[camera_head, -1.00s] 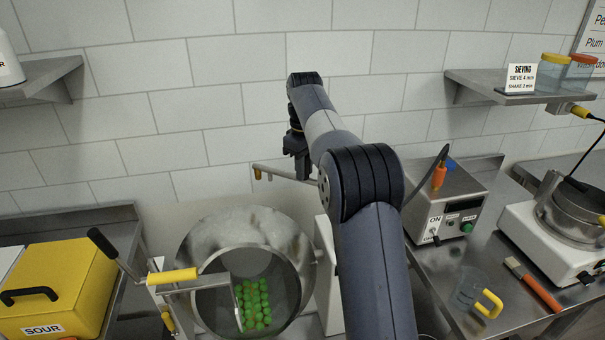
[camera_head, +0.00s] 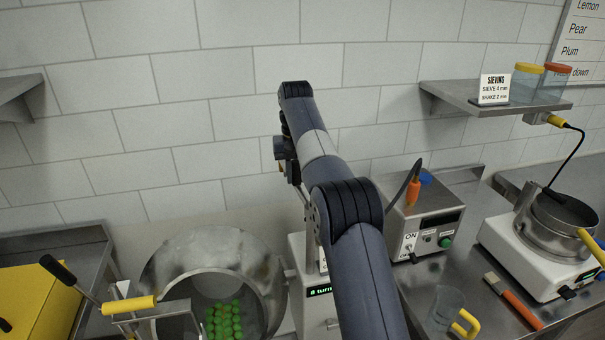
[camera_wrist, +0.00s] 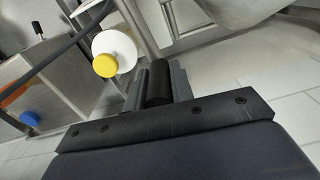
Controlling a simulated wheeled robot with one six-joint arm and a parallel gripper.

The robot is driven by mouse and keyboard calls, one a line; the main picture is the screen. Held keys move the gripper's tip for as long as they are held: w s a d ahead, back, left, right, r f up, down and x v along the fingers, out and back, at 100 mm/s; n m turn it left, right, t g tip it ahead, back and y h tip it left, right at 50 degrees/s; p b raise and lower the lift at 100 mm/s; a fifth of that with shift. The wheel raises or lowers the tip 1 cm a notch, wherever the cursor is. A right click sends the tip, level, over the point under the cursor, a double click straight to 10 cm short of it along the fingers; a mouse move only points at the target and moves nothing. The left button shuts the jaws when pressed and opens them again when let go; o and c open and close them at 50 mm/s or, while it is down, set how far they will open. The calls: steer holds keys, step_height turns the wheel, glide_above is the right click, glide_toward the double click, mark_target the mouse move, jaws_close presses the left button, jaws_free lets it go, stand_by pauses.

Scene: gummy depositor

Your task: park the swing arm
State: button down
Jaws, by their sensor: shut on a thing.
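My gripper (camera_head: 290,168) is up by the tiled wall, above and right of the metal drum. In the wrist view its jaws (camera_wrist: 157,88) are closed around a dark cylindrical grip, which I take to be part of the swing arm. A thin metal bar (camera_head: 303,193), likely the swing arm, shows just below the gripper in the head view; my forearm hides the rest. In the wrist view a grey bar (camera_wrist: 137,20) runs up from the jaws, beside a white round part with a yellow cap (camera_wrist: 106,64).
The open drum (camera_head: 215,250) holds green gummies (camera_head: 222,320). A white machine with a display (camera_head: 318,290) stands beside it. A control box (camera_head: 425,225), a jug (camera_head: 446,308), a brush (camera_head: 520,308) and a sieve machine (camera_head: 535,240) are right. A wall shelf (camera_head: 455,95) is upper right.

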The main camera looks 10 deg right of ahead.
steer(key=shift+d, duration=0.5)
steer(key=c, duration=1.2)
jaws_free()
steer(key=shift+d, duration=0.1)
steer(key=shift+c, duration=0.2)
